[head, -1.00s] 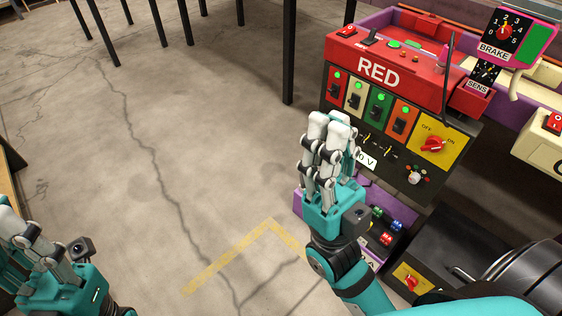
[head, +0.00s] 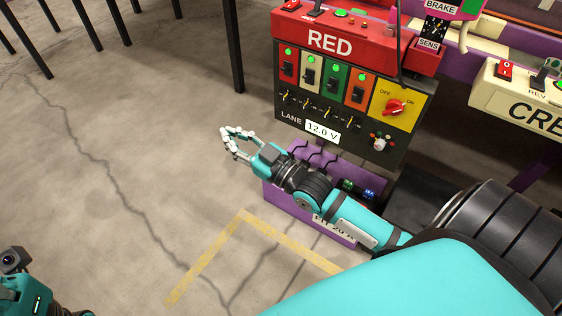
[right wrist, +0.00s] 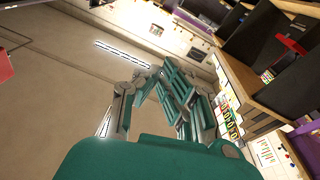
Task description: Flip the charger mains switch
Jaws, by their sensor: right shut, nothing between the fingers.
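I cannot make out a switch labelled as the charger mains. The RED control panel (head: 330,42) has a yellow plate with a red OFF/ON knob (head: 396,107). A purple box (head: 281,199) with cables and small coloured connectors stands low beneath the panel, partly hidden by my right arm. My right gripper (head: 230,143) is shut and empty, left of the panel and in front of the purple box, touching neither. Its fingers also show in the right wrist view (right wrist: 165,92). Only the body of my left gripper (head: 32,295) shows at the lower left; its fingers are out of frame.
A cream control box (head: 520,95) with a red switch stands at the right. Dark table legs (head: 236,50) stand behind, left of the panel. Yellow tape (head: 205,270) marks the floor. The concrete floor (head: 110,150) at the left is open.

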